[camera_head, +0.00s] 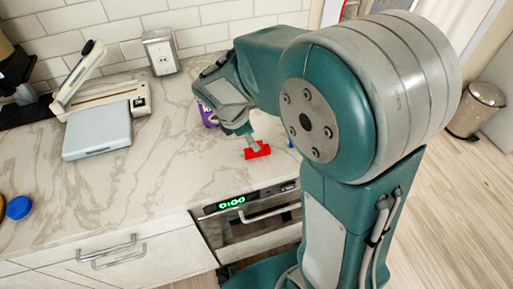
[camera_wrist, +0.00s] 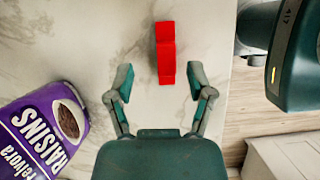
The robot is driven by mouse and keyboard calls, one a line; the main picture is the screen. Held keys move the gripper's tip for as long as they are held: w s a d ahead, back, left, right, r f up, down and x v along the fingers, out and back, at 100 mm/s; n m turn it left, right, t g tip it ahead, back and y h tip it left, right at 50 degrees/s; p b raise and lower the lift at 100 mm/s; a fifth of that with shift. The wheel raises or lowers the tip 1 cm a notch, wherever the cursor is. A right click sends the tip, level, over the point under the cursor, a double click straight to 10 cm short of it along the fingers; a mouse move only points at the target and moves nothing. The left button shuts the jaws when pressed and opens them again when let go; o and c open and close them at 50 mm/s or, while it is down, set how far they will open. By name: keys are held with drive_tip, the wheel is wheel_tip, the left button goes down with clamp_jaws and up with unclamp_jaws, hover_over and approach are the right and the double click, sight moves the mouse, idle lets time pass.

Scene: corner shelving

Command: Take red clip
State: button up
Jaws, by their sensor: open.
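The red clip (camera_wrist: 165,53) lies on the marble counter near its edge, ahead of my fingertips and between their lines in the wrist view. It also shows in the head view (camera_head: 257,150), just by the end of my arm. My gripper (camera_wrist: 158,82) is open and empty, its two fingers spread on either side of the clip's near end. In the head view my gripper (camera_head: 249,142) is partly hidden by my wrist and only one finger shows. I cannot tell its exact height above the counter.
A purple raisins package (camera_wrist: 45,132) lies left of my gripper, and partly shows in the head view (camera_head: 207,114). A laminator-like device (camera_head: 100,105) stands further left. An oven (camera_head: 245,205) is below the counter edge. A bin (camera_head: 474,110) stands on the floor at right.

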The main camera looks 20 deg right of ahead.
drive_tip(key=x, duration=0.4)
drive_tip(key=shift+s+a, duration=0.15)
drive_tip(key=shift+s, duration=0.15)
drive_tip(key=shift+d+f, duration=0.3)
drive_tip(key=shift+f, duration=0.05)
drive_tip(key=shift+a, duration=0.1)
drive_tip(key=c, duration=0.9)
drive_tip(key=shift+r, duration=0.65)
wheel_tip(320, 180, up, 2)
drive_tip(key=shift+s+r, duration=0.15)
drive_tip(key=shift+r, duration=0.05)
drive_tip(key=s+d+r, duration=0.1)
drive_tip(key=s+r, duration=0.8)
drive_tip(key=s, duration=0.4)
drive_tip(key=shift+s+d, duration=0.35)
drive_tip(key=shift+d, duration=0.05)
